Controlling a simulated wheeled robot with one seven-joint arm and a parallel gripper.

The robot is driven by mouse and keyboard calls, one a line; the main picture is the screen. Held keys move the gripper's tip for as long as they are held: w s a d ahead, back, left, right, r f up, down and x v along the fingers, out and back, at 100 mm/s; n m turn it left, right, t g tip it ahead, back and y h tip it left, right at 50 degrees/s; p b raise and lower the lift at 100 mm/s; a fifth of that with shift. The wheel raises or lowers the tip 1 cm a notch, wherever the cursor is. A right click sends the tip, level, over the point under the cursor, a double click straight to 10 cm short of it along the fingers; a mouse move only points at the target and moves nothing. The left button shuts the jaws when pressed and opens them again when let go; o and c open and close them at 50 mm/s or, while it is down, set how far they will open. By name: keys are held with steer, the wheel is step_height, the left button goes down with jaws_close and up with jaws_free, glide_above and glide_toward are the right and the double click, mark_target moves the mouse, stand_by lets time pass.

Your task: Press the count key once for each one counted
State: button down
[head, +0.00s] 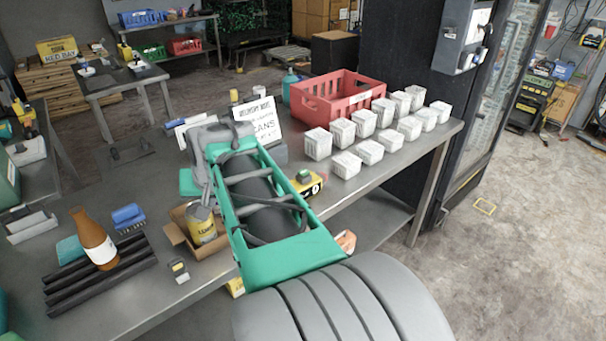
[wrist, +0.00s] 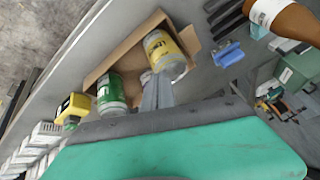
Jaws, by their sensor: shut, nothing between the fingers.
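A yellow-and-black device (head: 308,183), which looks like the counter, sits on the bench right of my arm. It also shows in the wrist view (wrist: 72,106). Its key and reading are too small to tell. An open cardboard box (head: 174,232) holds a yellow can (head: 201,224). In the wrist view the box (wrist: 112,62) shows the yellow can (wrist: 165,52), a green can (wrist: 110,92) and part of a pale one.
Several white cartons (head: 362,123) stand in rows before a red crate (head: 340,92). A small grey-yellow item (head: 178,270) lies near the front edge.

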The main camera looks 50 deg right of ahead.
steer(key=d+r+m+t+h, duration=0.1)
steer(key=d+r+m, duration=0.15)
steer(key=d, duration=0.65)
steer(key=d+r+m+h, duration=0.1)
steer(key=d+m, duration=0.2)
steer(key=d, duration=0.7)
steer(key=r+m+h+b, duration=0.1)
steer(key=r+m+h, duration=0.1)
steer(key=m, duration=0.1)
glide_above(305, 173)
steer(key=shift+t, duration=0.3)
step_height(305, 173, down, 9)
steer(key=b, duration=0.6)
steer(key=shift+a+b, duration=0.1)
steer(key=shift+b, duration=0.25)
steer(key=shift+f, duration=0.35)
